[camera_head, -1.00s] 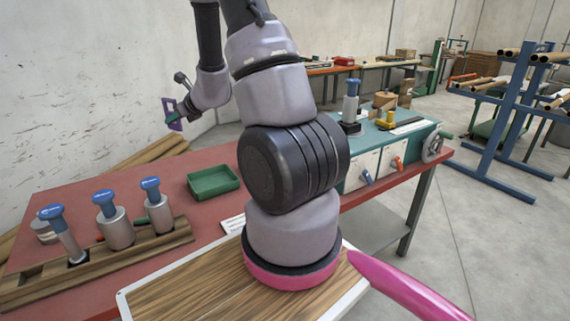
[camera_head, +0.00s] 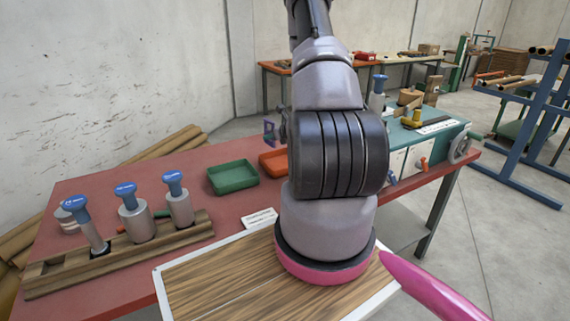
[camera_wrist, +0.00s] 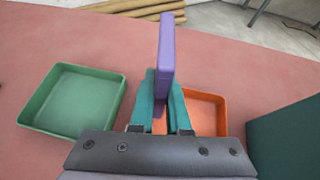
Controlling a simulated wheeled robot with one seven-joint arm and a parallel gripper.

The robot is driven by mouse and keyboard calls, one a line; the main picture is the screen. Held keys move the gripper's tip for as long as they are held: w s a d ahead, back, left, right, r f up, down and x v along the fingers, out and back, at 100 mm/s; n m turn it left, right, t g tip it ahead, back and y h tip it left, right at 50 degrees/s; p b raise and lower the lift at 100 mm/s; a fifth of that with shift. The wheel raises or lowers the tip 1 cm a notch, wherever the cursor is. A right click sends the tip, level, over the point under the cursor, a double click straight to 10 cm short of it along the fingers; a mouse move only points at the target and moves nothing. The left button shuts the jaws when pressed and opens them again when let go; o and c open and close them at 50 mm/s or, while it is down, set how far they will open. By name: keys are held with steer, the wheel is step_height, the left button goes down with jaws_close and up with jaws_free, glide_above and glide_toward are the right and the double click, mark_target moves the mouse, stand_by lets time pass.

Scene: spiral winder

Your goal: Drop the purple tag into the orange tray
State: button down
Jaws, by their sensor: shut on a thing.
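The purple tag (camera_wrist: 167,50) is held upright between the teal fingers of my gripper (camera_wrist: 161,98) in the wrist view. In the head view the purple tag (camera_head: 269,131) shows at the left edge of my arm, above the table; the fingers there are mostly hidden. The orange tray (camera_wrist: 206,112) lies behind and below my fingers in the wrist view, partly covered by them. In the head view the orange tray (camera_head: 271,162) is partly hidden by my arm. The tag appears above the table, near the tray; its exact height I cannot tell.
A green tray (camera_head: 233,177) sits left of the orange one on the red table (camera_head: 120,180). A wooden rack (camera_head: 120,255) holds several blue-topped tools (camera_head: 125,189). A teal-topped machine (camera_head: 425,130) stands to the right, and a white label (camera_head: 260,218) lies in front.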

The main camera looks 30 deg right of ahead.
steer(key=d+m+h, duration=0.2)
steer(key=d, duration=0.5)
steer(key=shift+s+d+f, duration=0.1)
steer(key=shift+s+f, duration=0.05)
steer(key=shift+f, duration=1.2)
steer(key=shift+s+d+f, duration=0.1)
steer(key=shift+s+f, duration=0.05)
steer(key=shift+f, duration=1.2)
steer(key=c, duration=0.8)
jaws_free()
steer(key=shift+s, duration=0.1)
steer(key=v, duration=1)
steer(key=shift+s+r, duration=0.2)
steer(key=shift+s, duration=0.1)
